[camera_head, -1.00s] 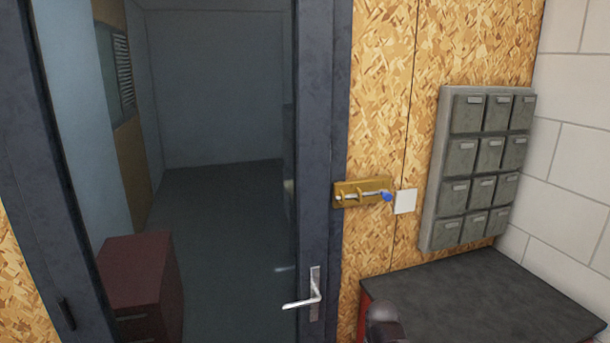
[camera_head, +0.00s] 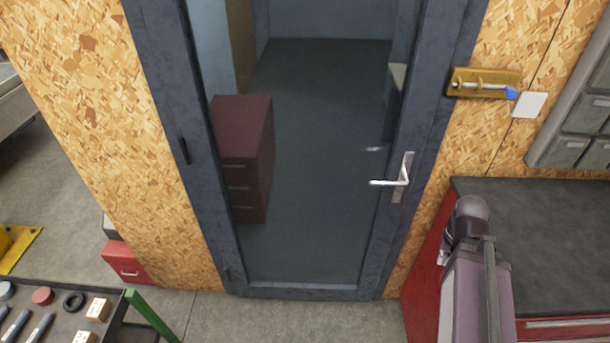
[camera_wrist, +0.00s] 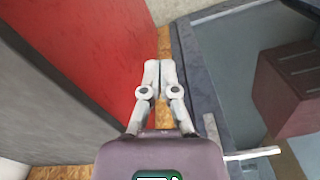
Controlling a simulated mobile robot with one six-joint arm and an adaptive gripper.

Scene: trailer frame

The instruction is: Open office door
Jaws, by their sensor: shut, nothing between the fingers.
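The office door (camera_head: 218,190) has a dark blue-grey frame around a large glass pane and looks closed. Its silver lever handle (camera_head: 395,182) is on the right side and points left, about level. The handle also shows at the lower right of the wrist view (camera_wrist: 250,154). My gripper (camera_wrist: 160,63) is shut and empty in the wrist view, left of the door edge and beside a red cabinet side, apart from the handle. In the head view my arm is at the lower right, and the fingers are not visible there.
A red workbench (camera_head: 540,212) with a dark top stands right of the door. A brass bolt (camera_head: 485,84) with a blue tip is on the chipboard wall. A tool tray (camera_head: 60,308) is at the lower left. A dark red drawer cabinet (camera_head: 243,155) shows behind the glass.

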